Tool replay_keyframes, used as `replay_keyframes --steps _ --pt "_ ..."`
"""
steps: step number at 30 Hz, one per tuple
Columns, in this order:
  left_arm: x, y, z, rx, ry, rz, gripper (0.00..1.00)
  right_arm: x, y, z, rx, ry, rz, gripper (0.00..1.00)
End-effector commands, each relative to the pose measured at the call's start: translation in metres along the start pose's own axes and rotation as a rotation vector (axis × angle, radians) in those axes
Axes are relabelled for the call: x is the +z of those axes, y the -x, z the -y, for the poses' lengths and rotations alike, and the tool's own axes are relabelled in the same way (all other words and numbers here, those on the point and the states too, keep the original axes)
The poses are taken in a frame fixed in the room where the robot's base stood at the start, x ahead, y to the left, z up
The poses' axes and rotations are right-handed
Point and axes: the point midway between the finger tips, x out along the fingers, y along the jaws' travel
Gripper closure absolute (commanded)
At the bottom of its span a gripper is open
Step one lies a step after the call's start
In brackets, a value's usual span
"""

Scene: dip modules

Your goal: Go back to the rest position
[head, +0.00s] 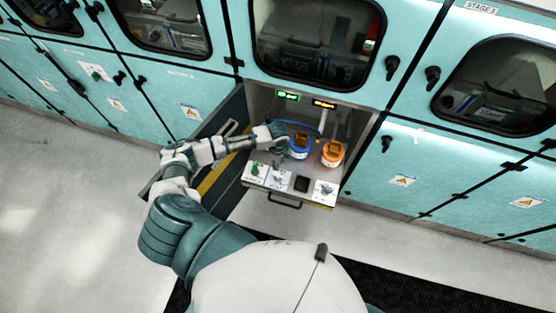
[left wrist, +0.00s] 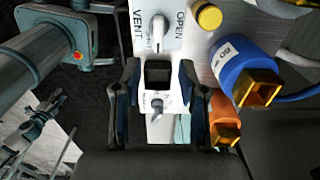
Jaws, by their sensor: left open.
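My left arm reaches from the lower left into an open bay in the head view. My left gripper (head: 280,132) is close to the left side of a blue round module (head: 299,146). In the left wrist view the gripper (left wrist: 158,85) has its two fingers apart with nothing held between them. A panel with a black square socket shows past the fingers. The blue module (left wrist: 242,72) and an orange module (left wrist: 223,120) are to the right of the fingers there. The orange module (head: 332,153) stands right of the blue one in the head view. My right gripper is not in view.
The pulled-out drawer panel (head: 289,184) carries small valves and switches, with a handle below. An open dark door (head: 222,160) stands left of the bay, close to my arm. Teal cabinets (head: 420,168) line the wall. The floor (head: 75,190) at left is clear.

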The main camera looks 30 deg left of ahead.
Motion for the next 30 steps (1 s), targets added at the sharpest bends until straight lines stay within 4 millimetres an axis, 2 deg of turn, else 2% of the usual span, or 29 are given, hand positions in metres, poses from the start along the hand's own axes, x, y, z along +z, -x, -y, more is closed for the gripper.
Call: replay_keyframes --steps 5,22,26,30 --pt "0.001 0.011 0.0 0.0 -0.001 0.001 0.58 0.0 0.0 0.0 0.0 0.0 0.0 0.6" --pt "-0.003 0.009 -0.003 0.0 -0.001 -0.005 0.58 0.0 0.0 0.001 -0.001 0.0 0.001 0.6" --pt "-0.035 0.002 -0.031 -0.005 0.014 -0.059 0.58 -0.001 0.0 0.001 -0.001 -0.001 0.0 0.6" --pt "-0.091 0.004 -0.089 -0.034 0.134 -0.189 0.58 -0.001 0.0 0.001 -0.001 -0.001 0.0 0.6"
